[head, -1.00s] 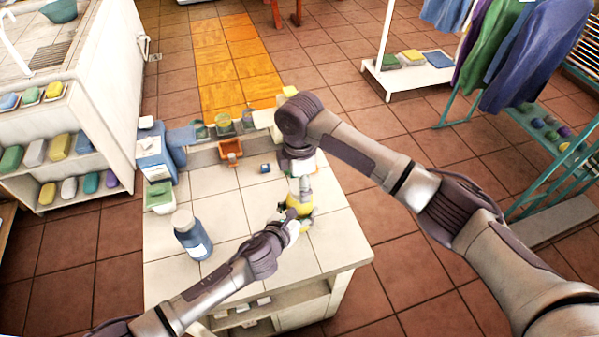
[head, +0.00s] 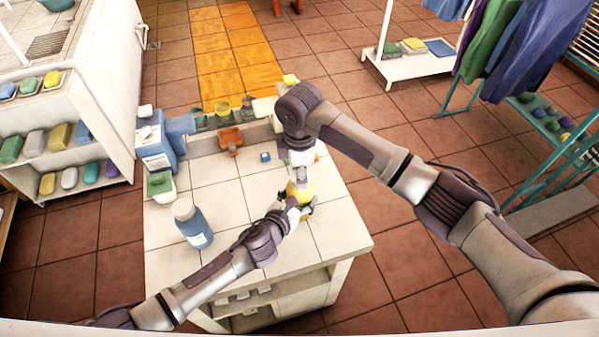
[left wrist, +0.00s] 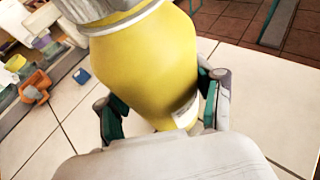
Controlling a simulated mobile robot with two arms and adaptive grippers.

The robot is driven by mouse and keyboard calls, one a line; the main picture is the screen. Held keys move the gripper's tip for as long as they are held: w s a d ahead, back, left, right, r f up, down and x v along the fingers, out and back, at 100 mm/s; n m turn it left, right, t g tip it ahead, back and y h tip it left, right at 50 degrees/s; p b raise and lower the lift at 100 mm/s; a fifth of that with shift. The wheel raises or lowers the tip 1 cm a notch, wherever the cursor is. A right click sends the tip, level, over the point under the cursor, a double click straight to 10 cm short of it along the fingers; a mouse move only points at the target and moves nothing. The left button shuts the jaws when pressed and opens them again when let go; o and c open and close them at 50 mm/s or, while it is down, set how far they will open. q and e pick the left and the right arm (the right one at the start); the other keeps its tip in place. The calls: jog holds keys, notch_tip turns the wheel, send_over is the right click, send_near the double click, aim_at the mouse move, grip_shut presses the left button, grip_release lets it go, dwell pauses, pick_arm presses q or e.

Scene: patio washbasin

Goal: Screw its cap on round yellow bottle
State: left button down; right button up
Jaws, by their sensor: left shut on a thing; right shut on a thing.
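The round yellow bottle (head: 299,192) stands near the right edge of the tiled counter. In the left wrist view its body (left wrist: 145,70) fills the middle, with a pale label low on its right side. My left gripper (head: 304,209) is shut around the bottle's lower body; its fingers show on both sides in the left wrist view (left wrist: 165,112). My right gripper (head: 300,174) points down directly over the bottle top, shut on the cap, which it mostly hides. A whitish band (left wrist: 120,20) shows at the bottle's neck. I cannot tell how the cap sits on the neck.
A blue bottle (head: 193,223) stands at the counter's left. A small blue piece (head: 265,157) and an orange holder (head: 230,139) lie farther back. A green-topped container (head: 160,187) and a blue box (head: 156,150) stand at the left edge. The counter's middle is clear.

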jog(key=m, duration=0.7)
jog(key=shift+s+a+m, duration=0.1)
jog(key=shift+m, duration=0.3)
jog(key=m, duration=0.5)
jog(key=o, duration=1.4)
jog(key=shift+c, duration=0.2)
notch_tip(320, 180, up, 12)
